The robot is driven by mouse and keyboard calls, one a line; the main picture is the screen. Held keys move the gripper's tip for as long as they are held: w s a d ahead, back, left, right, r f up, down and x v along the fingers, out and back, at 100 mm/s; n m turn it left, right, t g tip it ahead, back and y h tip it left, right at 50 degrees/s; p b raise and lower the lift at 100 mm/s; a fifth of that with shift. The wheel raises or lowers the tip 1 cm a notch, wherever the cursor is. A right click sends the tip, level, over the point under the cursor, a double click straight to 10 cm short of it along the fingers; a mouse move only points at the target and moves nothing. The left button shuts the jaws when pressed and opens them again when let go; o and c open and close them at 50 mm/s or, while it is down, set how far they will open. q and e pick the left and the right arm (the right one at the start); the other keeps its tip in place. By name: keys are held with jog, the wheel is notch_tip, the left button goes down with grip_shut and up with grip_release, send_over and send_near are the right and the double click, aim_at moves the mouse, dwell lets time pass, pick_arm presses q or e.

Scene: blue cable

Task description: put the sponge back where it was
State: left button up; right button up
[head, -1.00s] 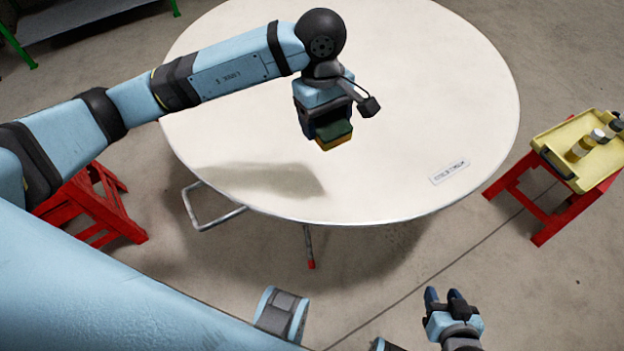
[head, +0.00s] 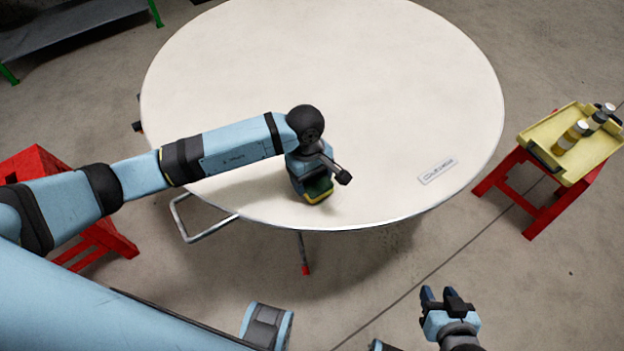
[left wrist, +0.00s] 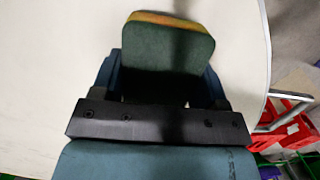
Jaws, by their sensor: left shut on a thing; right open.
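The sponge is green on one broad side with a yellow-orange layer behind it. It shows in the head view (head: 318,190) and in the left wrist view (left wrist: 168,48). My left gripper (head: 314,182) is shut on it, with one finger on each side in the left wrist view (left wrist: 165,80). The sponge is low over the near edge of the round white table (head: 330,80); I cannot tell whether it touches the top. My right gripper (head: 445,300) is open and empty, over the floor in front of the table.
A small white label with dark lettering (head: 438,172) lies on the table near its right front edge. A yellow tray (head: 540,128) with bottles (head: 570,137) stands on a red stand (head: 530,190) to the right. Most of the tabletop is clear.

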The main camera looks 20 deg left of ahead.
pick_arm(q)
jog(key=shift+f, duration=0.55)
jog(key=shift+f, duration=0.15)
jog(key=o, duration=1)
jog(key=shift+c, duration=0.2)
